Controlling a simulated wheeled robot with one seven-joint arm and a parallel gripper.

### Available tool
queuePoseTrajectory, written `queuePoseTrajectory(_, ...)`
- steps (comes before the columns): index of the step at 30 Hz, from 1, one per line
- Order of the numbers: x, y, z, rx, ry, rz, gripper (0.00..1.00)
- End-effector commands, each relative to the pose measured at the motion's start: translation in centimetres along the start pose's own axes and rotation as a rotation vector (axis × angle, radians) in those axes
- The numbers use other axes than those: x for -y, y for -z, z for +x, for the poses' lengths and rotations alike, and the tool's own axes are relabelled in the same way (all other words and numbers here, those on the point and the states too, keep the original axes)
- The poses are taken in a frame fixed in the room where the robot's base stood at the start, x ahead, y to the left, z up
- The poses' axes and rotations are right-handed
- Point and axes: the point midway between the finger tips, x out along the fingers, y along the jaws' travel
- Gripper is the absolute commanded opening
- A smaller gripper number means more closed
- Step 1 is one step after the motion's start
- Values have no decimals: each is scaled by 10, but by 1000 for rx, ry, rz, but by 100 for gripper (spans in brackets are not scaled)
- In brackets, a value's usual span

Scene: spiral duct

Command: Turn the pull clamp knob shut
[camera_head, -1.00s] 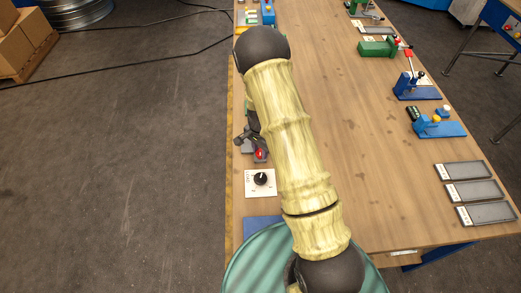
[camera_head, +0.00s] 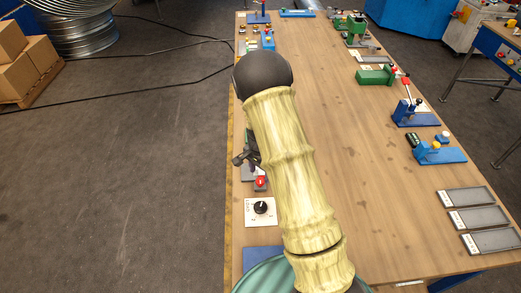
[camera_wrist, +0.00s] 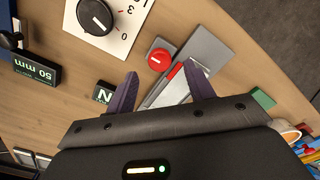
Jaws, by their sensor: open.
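A red round knob (camera_wrist: 159,60) with a white line sits on a grey plate in the wrist view, just beyond my fingertips. It also shows in the head view as a small red spot (camera_head: 261,183). A black dial knob (camera_wrist: 96,16) with a white pointer sits on a white panel with numbers; in the head view this black knob (camera_head: 261,207) is at the table's left edge. No readable label shows which knob belongs to the pull clamp. My gripper (camera_wrist: 160,70) is open and empty, its dark fingers apart; a red-striped grey metal part lies between and beyond them.
A black "50 mm" block (camera_wrist: 37,70) and a small "N" block (camera_wrist: 103,92) lie on the wooden table (camera_head: 370,200). Blue and green fixtures (camera_head: 377,75) and grey trays (camera_head: 478,218) line the right side. The table's middle right is clear. My arm hides part of its left side.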

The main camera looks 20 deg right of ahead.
Motion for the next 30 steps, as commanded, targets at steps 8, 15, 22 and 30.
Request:
queuePoseTrajectory(8,0,0,-52,-3,4,-1,53)
queuePoseTrajectory(15,1,0,-100,-2,5,-2,53)
queuePoseTrajectory(22,0,0,-131,0,2,-1,53)
queuePoseTrajectory(30,0,0,-135,0,-1,-1,53)
